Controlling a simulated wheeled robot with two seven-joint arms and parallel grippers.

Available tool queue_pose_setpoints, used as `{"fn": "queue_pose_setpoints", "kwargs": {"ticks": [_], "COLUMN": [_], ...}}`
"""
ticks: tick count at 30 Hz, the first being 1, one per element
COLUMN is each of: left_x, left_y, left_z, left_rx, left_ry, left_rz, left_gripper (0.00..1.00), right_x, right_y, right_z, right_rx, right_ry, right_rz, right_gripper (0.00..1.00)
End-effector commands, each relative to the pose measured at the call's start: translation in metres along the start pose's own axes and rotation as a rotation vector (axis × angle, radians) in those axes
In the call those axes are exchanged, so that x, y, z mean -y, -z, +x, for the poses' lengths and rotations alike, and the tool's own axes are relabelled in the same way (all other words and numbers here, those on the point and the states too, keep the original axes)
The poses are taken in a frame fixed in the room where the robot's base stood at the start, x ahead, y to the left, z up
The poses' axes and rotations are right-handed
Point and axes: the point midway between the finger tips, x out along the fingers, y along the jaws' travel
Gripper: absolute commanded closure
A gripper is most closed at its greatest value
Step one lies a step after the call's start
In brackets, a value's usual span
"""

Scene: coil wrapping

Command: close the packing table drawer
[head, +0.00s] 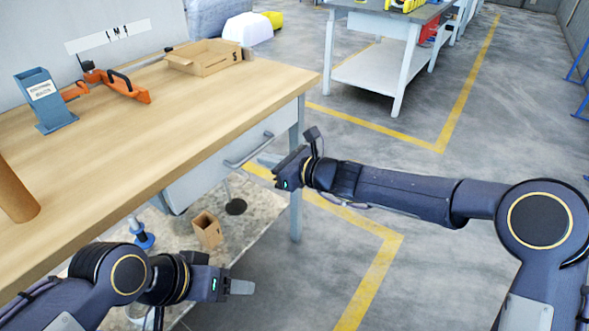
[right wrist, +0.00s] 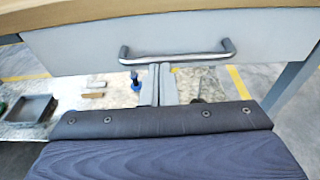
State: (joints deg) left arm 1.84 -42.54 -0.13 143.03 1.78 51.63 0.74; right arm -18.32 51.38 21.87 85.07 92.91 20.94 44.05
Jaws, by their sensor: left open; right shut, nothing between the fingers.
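The packing table drawer (head: 212,172) has a pale grey front under the wooden tabletop. It also shows in the right wrist view (right wrist: 180,35). I cannot tell whether a small gap stays behind its front. Its silver bar handle (head: 248,150) crosses the front, and in the right wrist view the handle (right wrist: 178,57) spans above my fingers. My right gripper (head: 268,161) is shut and empty, with its fingertips (right wrist: 160,68) close to the handle's middle; contact is unclear. My left gripper (head: 240,287) is open and empty, low in front of the table.
The packing table (head: 130,135) carries an open cardboard box (head: 203,58), an orange tool (head: 122,90) and a blue holder (head: 45,100). A lower shelf (head: 262,205) holds a small carton (head: 207,230). Clear floor with yellow lines lies right of the table.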

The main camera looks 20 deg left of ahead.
Motion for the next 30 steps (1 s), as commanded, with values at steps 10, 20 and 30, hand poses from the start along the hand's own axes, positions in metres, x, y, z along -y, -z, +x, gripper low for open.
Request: {"fn": "queue_pose_setpoints", "kwargs": {"ticks": [10,20,30], "left_x": [-0.004,-0.005,-0.005], "left_y": [0.004,0.006,0.006], "left_z": [-0.009,-0.011,-0.011], "left_rx": [0.0,0.0,0.0], "left_ry": [0.0,0.0,0.0], "left_rz": [0.0,0.0,0.0], "left_gripper": [0.38,0.38,0.38], "right_x": [0.005,0.004,-0.015], "right_y": [-0.001,0.0,-0.015], "right_z": [-0.077,-0.106,-0.188], "right_rx": [-0.004,-0.004,-0.103], "right_ry": [0.003,0.0,-0.022], "right_rz": [-0.001,0.0,-0.492], "right_gripper": [1.0,1.0,1.0]}}
